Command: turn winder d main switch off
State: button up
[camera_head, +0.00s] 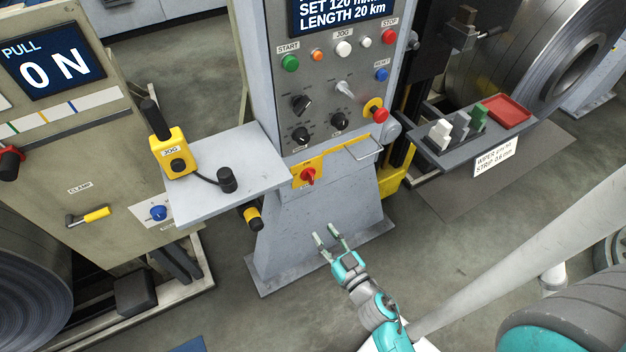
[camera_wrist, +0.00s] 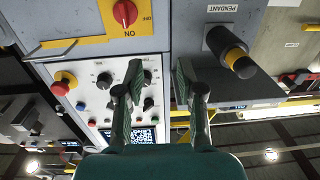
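A red rotary switch (camera_head: 308,176) sits on a yellow plate on the front of the grey control pedestal, below the panel knobs. In the wrist view the red switch (camera_wrist: 125,13) is at the top left, with ON and OFF lettering upside down; its handle looks in line with ON. No winder D name is readable. My gripper (camera_head: 327,233) is open and empty, in front of the pedestal's lower part, below the switch and apart from it. In the wrist view my gripper's two fingers (camera_wrist: 158,78) are spread, with the switch beyond them to the upper left.
A grey shelf (camera_head: 235,170) with a yellow jog pendant (camera_head: 172,152) juts out left of the switch. A metal handle (camera_head: 363,147) is at its upper right. A red emergency button (camera_head: 379,114) is higher up. A tray (camera_head: 455,150) of samples stands right. Space before the pedestal is free.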

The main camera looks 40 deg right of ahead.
jog(key=h, duration=0.1)
send_near(313, 180)
jog(key=x, duration=1)
jog(key=shift+a+r, duration=0.1)
jog(key=shift+s, duration=0.1)
grip_shut()
